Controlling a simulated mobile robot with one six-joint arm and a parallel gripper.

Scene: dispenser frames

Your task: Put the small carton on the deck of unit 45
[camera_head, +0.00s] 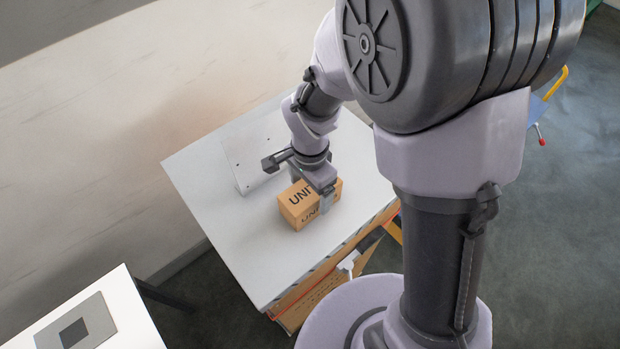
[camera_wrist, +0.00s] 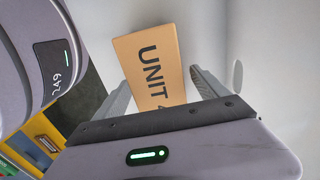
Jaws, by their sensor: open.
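The small carton (camera_head: 297,208) is a brown box with black "UNIT" lettering, resting on the white table. My gripper (camera_head: 313,190) is over the carton, pointing down. In the wrist view the carton (camera_wrist: 150,62) lies between the two fingers of my gripper (camera_wrist: 162,80), one on each side. The jaws are open. No label reading 45 is legible, so I cannot tell which thing is the deck of unit 45.
The white table (camera_head: 240,235) has bare room left of and in front of the carton. A tilted white panel (camera_head: 250,165) stands behind it. A second white table at lower left carries a grey plate (camera_head: 92,318) with a dark square. A brown box (camera_head: 310,300) is below the table edge.

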